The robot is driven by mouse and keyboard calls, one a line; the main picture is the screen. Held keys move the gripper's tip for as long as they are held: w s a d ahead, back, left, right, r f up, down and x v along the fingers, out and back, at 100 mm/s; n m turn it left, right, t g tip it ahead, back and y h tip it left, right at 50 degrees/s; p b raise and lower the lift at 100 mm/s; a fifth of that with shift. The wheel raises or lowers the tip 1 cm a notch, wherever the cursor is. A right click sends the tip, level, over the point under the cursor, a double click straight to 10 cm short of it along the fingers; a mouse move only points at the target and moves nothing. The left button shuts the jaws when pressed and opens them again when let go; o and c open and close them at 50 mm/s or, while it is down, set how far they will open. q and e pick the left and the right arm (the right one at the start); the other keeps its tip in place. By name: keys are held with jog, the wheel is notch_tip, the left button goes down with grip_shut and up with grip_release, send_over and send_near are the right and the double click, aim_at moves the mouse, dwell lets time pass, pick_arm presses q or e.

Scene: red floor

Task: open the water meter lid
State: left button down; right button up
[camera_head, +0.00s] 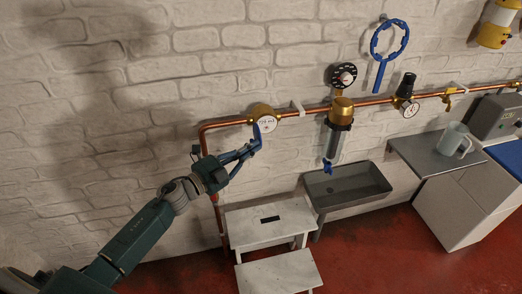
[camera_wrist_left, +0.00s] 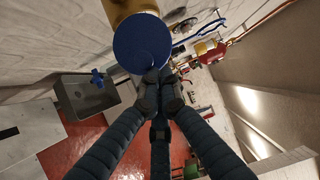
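The water meter (camera_head: 263,118) is a round brass body on the copper pipe, with a pale dial facing out in the head view. Its blue lid (camera_head: 257,132) shows edge-on below and left of the dial, swung away from it. In the left wrist view the lid (camera_wrist_left: 140,42) is a blue disc in front of the brass body (camera_wrist_left: 122,10). My left gripper (camera_head: 250,148) reaches up from the lower left to the lid. In the wrist view its fingertips (camera_wrist_left: 158,84) come together at the lid's lower rim; whether they touch it is unclear. My right gripper is not in view.
A copper pipe (camera_head: 375,101) runs along the white brick wall, carrying a filter (camera_head: 338,135) and a pressure regulator (camera_head: 405,92). A grey sink (camera_head: 346,187) and white step stool (camera_head: 268,224) stand below.

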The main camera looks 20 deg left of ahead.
aim_at(251, 141)
pick_arm(q)
jog(key=shift+m+g+h, duration=0.5)
jog(key=shift+m+h, duration=0.2)
jog(key=shift+h, duration=0.1)
jog(key=shift+s+a+b, duration=0.15)
jog(key=shift+a+b, duration=0.5)
jog(key=shift+a, duration=0.4)
jog(key=shift+s+a+b, duration=0.1)
jog(key=shift+a+b, duration=0.5)
jog(key=shift+a, duration=0.4)
jog(key=shift+d, duration=0.1)
